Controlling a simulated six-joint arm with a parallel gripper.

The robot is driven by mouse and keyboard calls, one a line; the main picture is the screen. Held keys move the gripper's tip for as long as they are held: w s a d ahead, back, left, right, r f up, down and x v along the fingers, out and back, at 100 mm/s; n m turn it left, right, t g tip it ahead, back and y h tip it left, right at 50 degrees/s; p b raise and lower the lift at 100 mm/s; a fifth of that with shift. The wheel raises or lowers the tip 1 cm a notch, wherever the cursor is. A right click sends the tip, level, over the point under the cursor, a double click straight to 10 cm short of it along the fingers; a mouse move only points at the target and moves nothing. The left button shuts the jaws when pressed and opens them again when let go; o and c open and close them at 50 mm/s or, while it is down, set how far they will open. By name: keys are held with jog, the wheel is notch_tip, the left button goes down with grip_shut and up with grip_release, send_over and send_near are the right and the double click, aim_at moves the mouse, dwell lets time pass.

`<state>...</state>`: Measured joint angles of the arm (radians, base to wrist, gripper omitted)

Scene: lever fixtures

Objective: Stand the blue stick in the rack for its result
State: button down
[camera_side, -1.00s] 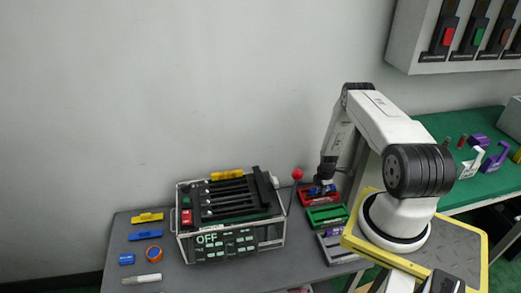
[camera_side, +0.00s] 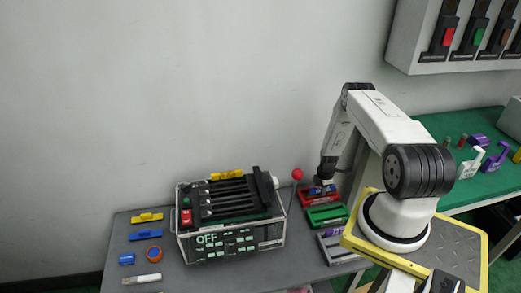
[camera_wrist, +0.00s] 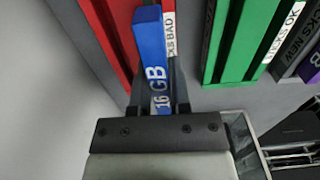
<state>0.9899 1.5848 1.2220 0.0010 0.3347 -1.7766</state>
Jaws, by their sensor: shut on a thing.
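My gripper (camera_wrist: 158,105) is shut on the blue stick (camera_wrist: 150,45), which is marked 16 GB in white. In the wrist view the stick reaches out past the fingers, over or at the red rack (camera_wrist: 116,50), whose label ends in BAD. I cannot tell whether the stick is seated in a slot. In the side view my gripper (camera_side: 322,183) is right above the red rack (camera_side: 333,201), with some blue showing beneath it. The green rack (camera_wrist: 235,40), labelled OK, lies to the right of the red one.
A grey rack (camera_side: 345,257) labelled NEW is in front of the green rack (camera_side: 327,217). A tester (camera_side: 228,220) reading OFF stands left of the racks, with a red-knobbed lever (camera_side: 297,174) close to my gripper.

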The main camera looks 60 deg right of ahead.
jog(key=shift+f, duration=1.15)
dwell(0.6)
jog(key=shift+c, duration=2.4)
grip_release()
jog(key=shift+r, duration=0.15)
jog(key=shift+r, duration=3.8)
